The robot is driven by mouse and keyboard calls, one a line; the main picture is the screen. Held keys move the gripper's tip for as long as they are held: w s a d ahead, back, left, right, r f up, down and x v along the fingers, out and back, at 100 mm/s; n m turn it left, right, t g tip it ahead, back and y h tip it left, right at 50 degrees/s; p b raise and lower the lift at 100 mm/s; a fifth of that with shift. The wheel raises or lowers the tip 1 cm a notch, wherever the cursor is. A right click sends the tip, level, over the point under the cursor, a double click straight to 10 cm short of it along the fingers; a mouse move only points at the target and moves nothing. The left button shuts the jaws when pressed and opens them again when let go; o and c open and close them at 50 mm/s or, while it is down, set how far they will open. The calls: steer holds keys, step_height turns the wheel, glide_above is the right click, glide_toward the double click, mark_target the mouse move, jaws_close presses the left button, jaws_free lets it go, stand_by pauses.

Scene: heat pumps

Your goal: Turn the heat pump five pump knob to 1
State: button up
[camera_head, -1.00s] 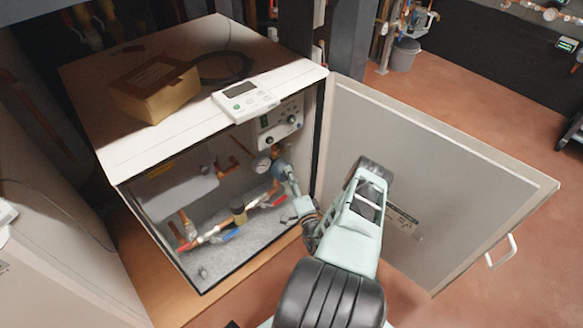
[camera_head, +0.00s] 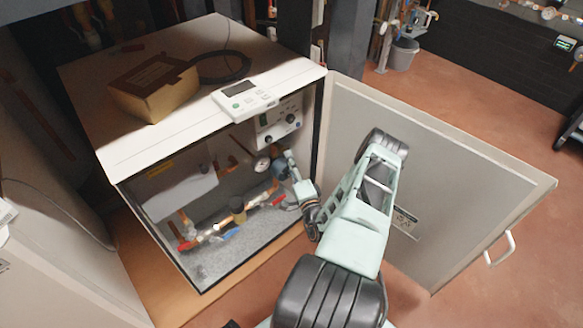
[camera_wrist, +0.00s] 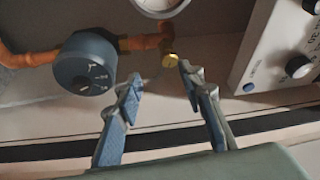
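In the head view the pump (camera_head: 278,171) sits inside the open heat pump cabinet (camera_head: 205,88), partly hidden by my arm. My gripper (camera_wrist: 160,78) is open and empty, its blue-padded fingers apart. In the wrist view it is to the right of the knob and below a brass fitting (camera_wrist: 170,60). In the head view my gripper (camera_head: 290,158) is inside the cabinet opening beside the pump.
A white control panel (camera_wrist: 285,50) with dark knobs is at the right. A pressure gauge (camera_head: 262,164) is close by on the pipework. The cabinet door (camera_head: 440,170) stands open to the right of my arm. A cardboard box (camera_head: 153,90) and a controller (camera_head: 245,99) lie on top.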

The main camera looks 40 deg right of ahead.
steer(key=m+y, duration=0.1)
steer(key=m, duration=0.1)
steer(key=m+g+y+b, duration=0.3)
steer(key=m+g+y, duration=0.3)
steer(key=m, duration=0.9)
glide_toward(289, 176)
steer(key=shift+t+y, duration=0.6)
steer(key=w+f+b, duration=0.2)
steer(key=w, duration=0.1)
steer(key=w+f, duration=0.1)
steer(key=w, duration=0.1)
steer(key=shift+w+a+f+b, duration=0.1)
steer(key=shift+w+f+b, duration=0.05)
steer(key=shift+f+b, duration=0.25)
steer(key=shift+w+a+f, duration=0.1)
steer(key=shift+w+f, duration=0.1)
steer(key=shift+w, duration=0.5)
steer(key=shift+c, duration=0.3)
steer(key=shift+r, duration=0.1)
jaws_close()
